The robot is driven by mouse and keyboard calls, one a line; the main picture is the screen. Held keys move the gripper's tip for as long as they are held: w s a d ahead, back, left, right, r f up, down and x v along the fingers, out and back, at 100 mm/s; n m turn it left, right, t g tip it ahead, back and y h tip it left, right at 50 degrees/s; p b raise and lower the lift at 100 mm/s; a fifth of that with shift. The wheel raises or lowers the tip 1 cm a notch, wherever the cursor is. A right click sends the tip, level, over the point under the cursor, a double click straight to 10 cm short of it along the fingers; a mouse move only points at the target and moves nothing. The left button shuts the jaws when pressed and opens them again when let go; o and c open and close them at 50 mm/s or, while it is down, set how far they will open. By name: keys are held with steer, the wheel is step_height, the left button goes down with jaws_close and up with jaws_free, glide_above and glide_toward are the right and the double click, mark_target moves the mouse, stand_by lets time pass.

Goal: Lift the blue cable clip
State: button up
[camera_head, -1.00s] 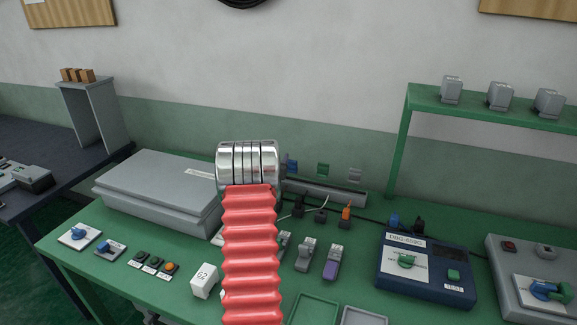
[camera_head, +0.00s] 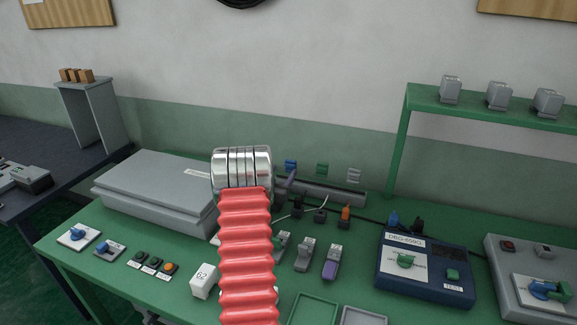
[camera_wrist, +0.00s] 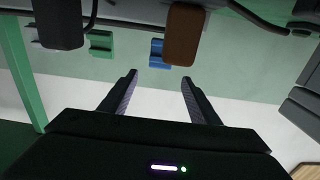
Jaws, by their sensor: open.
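The blue cable clip (camera_head: 291,166) is on the wall behind the green bench, left of a green clip (camera_head: 322,168) and a grey clip (camera_head: 354,175). In the wrist view the blue clip (camera_wrist: 156,53) is beyond my fingertips, partly covered by a brown block (camera_wrist: 184,36). My gripper (camera_wrist: 159,77) is open, with nothing between its fingers, and apart from the clip. In the head view my arm's metal wrist and red sleeve hide most of the gripper.
A grey trough (camera_head: 335,193) runs below the clips, with several small plugs and a black cable in front. A grey case (camera_head: 155,190) lies to the left and a blue tester (camera_head: 425,270) to the right. A green shelf (camera_head: 480,103) stands at right.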

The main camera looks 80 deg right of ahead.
mark_target(290, 161)
steer(key=shift+s+d, duration=0.15)
steer(key=shift+d, duration=1.55)
steer(key=shift+s+d, duration=0.15)
steer(key=shift+d, duration=1.55)
steer(key=c, duration=1.1)
